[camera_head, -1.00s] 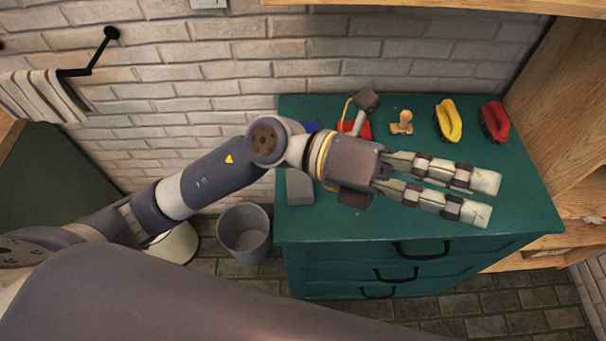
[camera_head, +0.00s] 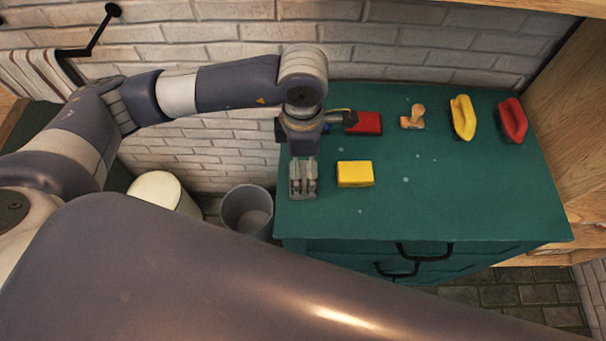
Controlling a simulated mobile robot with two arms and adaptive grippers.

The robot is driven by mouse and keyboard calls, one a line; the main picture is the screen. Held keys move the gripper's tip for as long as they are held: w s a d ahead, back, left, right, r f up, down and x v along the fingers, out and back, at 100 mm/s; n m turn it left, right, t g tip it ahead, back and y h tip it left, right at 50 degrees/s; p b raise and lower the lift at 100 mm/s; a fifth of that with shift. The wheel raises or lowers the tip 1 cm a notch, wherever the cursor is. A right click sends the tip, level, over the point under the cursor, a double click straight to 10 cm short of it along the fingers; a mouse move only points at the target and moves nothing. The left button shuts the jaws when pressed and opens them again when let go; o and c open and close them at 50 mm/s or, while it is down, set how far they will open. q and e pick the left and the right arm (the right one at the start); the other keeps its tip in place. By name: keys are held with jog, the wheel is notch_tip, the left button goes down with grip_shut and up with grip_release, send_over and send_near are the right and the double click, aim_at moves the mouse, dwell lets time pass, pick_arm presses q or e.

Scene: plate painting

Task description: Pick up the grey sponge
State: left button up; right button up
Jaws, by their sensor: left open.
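The grey sponge (camera_head: 303,196) lies on the green cabinet top near its left edge. Most of it is covered by my left gripper (camera_head: 303,184), which points down over it with its fingers open. I cannot tell whether the fingers touch the sponge. My right gripper is not in view.
A yellow sponge (camera_head: 355,174) lies just right of my left gripper. Behind are a red sponge (camera_head: 366,123), a wooden-handled stamp (camera_head: 413,117), a yellow brush (camera_head: 463,117) and a red brush (camera_head: 511,120). The green cabinet top (camera_head: 450,200) is clear at front right.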

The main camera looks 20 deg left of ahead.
aim_at(303, 176)
pick_arm(q)
jog(key=shift+f, duration=0.8)
jog(key=shift+f+p, duration=0.3)
jog(key=shift+p, duration=0.1)
jog(key=f+p, duration=0.1)
jog(key=f, duration=0.2)
jog(key=shift+w+a+f+p, duration=0.1)
jog(key=shift+w+f+p, duration=0.1)
jog(key=shift+f+p, duration=0.15)
jog(key=shift+f, duration=0.5)
jog(key=c, duration=1)
